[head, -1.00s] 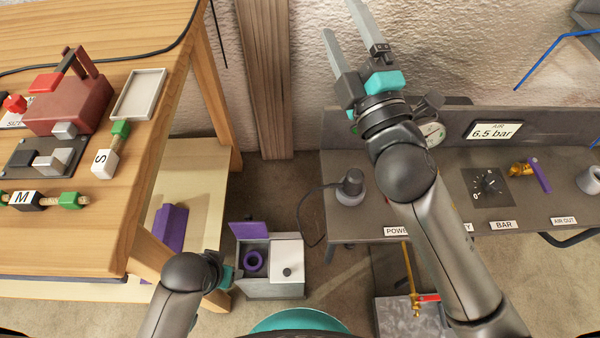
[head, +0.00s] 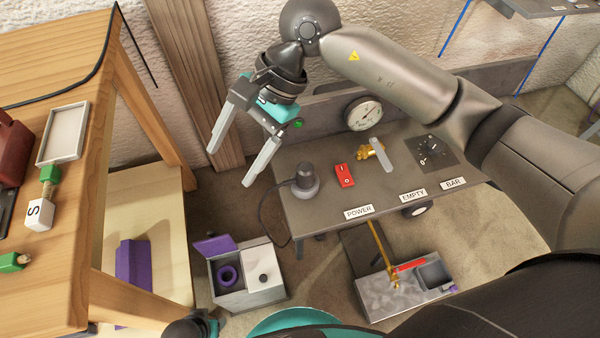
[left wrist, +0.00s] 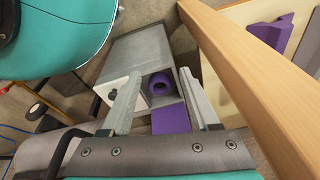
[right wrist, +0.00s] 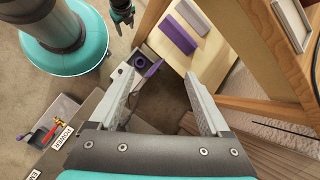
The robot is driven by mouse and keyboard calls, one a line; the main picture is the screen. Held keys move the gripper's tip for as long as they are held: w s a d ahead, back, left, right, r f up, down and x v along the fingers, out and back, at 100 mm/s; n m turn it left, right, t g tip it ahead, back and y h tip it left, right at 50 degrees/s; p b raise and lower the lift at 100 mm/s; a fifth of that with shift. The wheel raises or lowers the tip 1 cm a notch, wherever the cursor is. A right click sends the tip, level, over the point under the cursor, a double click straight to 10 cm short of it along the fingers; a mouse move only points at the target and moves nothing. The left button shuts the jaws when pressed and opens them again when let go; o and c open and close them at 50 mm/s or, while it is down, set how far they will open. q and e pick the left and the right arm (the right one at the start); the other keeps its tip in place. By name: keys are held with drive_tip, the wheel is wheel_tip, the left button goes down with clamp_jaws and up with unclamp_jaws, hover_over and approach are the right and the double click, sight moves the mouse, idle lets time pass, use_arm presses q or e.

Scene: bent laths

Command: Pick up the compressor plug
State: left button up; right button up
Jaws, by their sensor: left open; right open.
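The compressor plug (head: 305,178) is a dark grey round plug with a black cable. It stands upright in a light grey round base at the left end of the grey bench (head: 330,210). My right gripper (head: 229,168) is open and empty, up and to the left of the plug in the head view, apart from it. The right wrist view does not clearly show the plug between the open fingers (right wrist: 160,100). My left gripper is mostly out of the head view at the bottom. In the left wrist view its fingers (left wrist: 165,105) are open and empty, above a grey box.
The bench carries a red switch (head: 344,176), a brass valve (head: 370,150), a gauge (head: 363,114) and a dial (head: 430,150). A grey box (head: 252,298) with a purple ring stands on the floor. The wooden table (head: 70,60) is at left. A wooden post (head: 185,80) rises behind.

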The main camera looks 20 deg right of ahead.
sight(306, 166)
drive_tip(key=w+d+n+t+h, duration=0.1)
drive_tip(key=w+d+h, duration=0.15)
drive_tip(key=d, duration=0.35)
drive_tip(key=w+d+h, duration=0.2)
drive_tip(key=d+h, duration=0.2)
drive_tip(key=d, duration=0.3)
wheel_tip(306, 166, down, 9)
drive_tip(key=b, duration=0.2)
drive_tip(key=shift+a+f+b, duration=0.1)
drive_tip(key=shift+b, duration=0.25)
use_arm(q)
drive_tip(key=shift+w+d+r, duration=0.4)
drive_tip(key=shift+d+r, duration=0.15)
drive_tip(key=shift+r, duration=0.15)
drive_tip(key=shift+w+d+r, duration=0.35)
drive_tip(key=shift+d+r, duration=0.2)
drive_tip(key=shift+r, duration=0.15)
use_arm(e)
drive_tip(key=shift+f, duration=0.8)
